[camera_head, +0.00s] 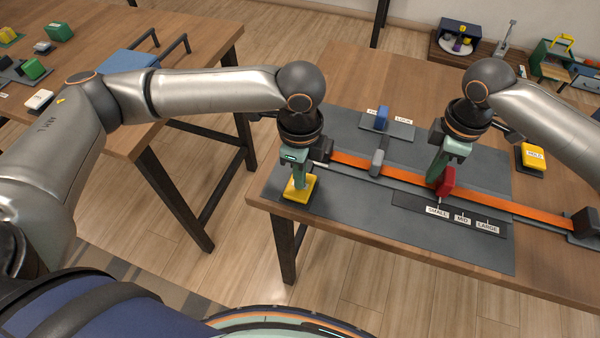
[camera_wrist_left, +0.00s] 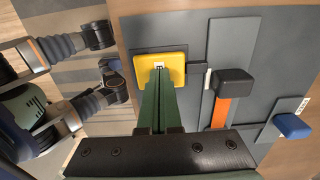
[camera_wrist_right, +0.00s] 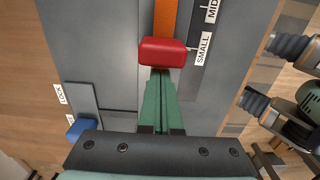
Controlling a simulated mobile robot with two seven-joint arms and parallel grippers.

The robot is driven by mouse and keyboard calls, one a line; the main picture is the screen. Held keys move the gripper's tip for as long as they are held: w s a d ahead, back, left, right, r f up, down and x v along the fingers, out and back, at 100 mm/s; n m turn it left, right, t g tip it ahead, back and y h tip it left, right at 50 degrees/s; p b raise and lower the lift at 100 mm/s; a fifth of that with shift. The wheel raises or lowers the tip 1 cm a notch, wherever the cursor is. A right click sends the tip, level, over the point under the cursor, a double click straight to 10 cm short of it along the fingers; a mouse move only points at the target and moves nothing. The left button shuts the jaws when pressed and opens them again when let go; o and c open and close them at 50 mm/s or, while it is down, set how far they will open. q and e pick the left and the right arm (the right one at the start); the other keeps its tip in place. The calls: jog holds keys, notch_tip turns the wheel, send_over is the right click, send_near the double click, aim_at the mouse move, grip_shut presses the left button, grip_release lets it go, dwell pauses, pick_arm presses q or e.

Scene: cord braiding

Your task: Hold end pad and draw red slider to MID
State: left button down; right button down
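The yellow end pad (camera_head: 299,190) lies at the left end of the grey mat. My left gripper (camera_head: 300,180) is shut with its tips down on the pad; the pad also shows in the left wrist view (camera_wrist_left: 172,68). The red slider (camera_head: 446,181) stands on the orange cord (camera_head: 400,179), its pointer by the SMALL label (camera_head: 437,211). The MID label (camera_head: 463,218) is to the right of it. My right gripper (camera_head: 436,178) is shut, its tips against or very close to the slider's left side. In the right wrist view the slider (camera_wrist_right: 163,51) is just beyond the fingertips.
A grey clamp (camera_head: 376,163) sits on the cord between the grippers. A blue lock knob (camera_head: 382,118) stands behind it. A yellow HOLD button (camera_head: 533,157) is at the right, and a dark end block (camera_head: 587,222) holds the cord's right end. The LARGE label (camera_head: 487,227) lies past MID.

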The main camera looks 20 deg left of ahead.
pick_arm(q)
jog(key=shift+f, duration=0.1)
pick_arm(e)
jog(key=shift+d, duration=2.45)
pick_arm(q)
jog(key=shift+s, duration=0.1)
pick_arm(e)
jog(key=shift+d, duration=0.7)
jog(key=shift+a, duration=0.6)
jog(key=shift+r, duration=0.1)
notch_tip(320, 180, up, 7)
jog(key=shift+a, duration=0.1)
